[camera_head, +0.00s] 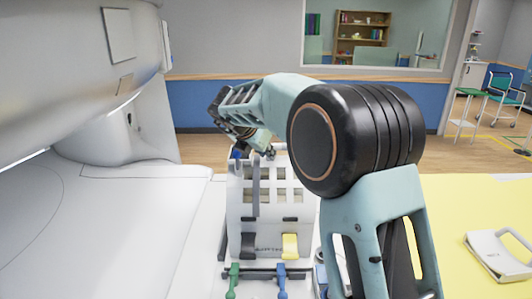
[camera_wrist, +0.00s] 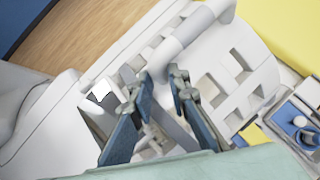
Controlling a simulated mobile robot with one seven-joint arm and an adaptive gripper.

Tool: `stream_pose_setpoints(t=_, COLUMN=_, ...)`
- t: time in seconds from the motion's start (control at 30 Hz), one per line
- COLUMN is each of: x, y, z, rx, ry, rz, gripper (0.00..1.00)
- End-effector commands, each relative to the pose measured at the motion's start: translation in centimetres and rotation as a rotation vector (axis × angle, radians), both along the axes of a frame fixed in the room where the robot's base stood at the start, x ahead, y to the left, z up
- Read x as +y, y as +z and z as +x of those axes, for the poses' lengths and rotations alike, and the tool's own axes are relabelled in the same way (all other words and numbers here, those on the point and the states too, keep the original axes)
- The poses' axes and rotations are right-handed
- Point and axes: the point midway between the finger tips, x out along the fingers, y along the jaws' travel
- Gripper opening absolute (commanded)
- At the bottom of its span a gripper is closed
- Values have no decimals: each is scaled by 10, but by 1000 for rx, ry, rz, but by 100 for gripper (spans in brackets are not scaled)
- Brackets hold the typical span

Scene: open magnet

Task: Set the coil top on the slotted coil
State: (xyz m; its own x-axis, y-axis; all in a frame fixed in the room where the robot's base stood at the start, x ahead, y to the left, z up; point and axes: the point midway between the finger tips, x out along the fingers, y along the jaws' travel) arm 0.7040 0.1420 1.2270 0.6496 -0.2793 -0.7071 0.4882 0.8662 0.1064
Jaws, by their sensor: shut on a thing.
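The coil top (camera_head: 263,207), a white shell with square windows, stands in the middle of the head view. In the wrist view, the coil top (camera_wrist: 226,84) shows its windows on both sides of a pale central bar. My gripper (camera_head: 268,153) is at its far upper end in the head view. In the wrist view my gripper (camera_wrist: 162,77) has its two dark fingers on either side of the bar's end, shut on it. The slotted coil (camera_head: 258,274) seems to be the low part below, with a dark strip and green and blue tabs. Its contact with the coil top is hidden.
The white magnet housing (camera_head: 70,70) overhangs the left. A white bed (camera_head: 100,220) lies below it. A yellow surface (camera_head: 455,215) at right carries a white handled object (camera_head: 497,254). A small blue-topped item (camera_wrist: 300,122) sits beside the coil.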

Motion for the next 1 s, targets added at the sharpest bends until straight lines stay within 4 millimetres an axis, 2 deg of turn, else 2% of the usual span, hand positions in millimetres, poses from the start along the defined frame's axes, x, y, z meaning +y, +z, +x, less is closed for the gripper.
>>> stream_pose_setpoints(t=0.03, x=-1, y=1, z=0, rx=-3, ry=-2, rz=1, gripper=19)
stream_pose_setpoints(t=0.2, x=-1, y=0, z=0, rx=0, ry=-2, rz=1, gripper=36)
stream_pose_setpoints(t=0.4, x=-1, y=-5, z=-1, rx=10, ry=-3, rz=-1, gripper=36)
stream_pose_setpoints(t=0.53, x=1, y=-1, z=-3, rx=8, ry=-2, rz=-1, gripper=36)
stream_pose_setpoints(t=0.67, x=6, y=12, z=-13, rx=3, ry=0, rz=0, gripper=36)
stream_pose_setpoints(t=1.0, x=25, y=63, z=-59, rx=0, ry=0, rz=0, gripper=36)
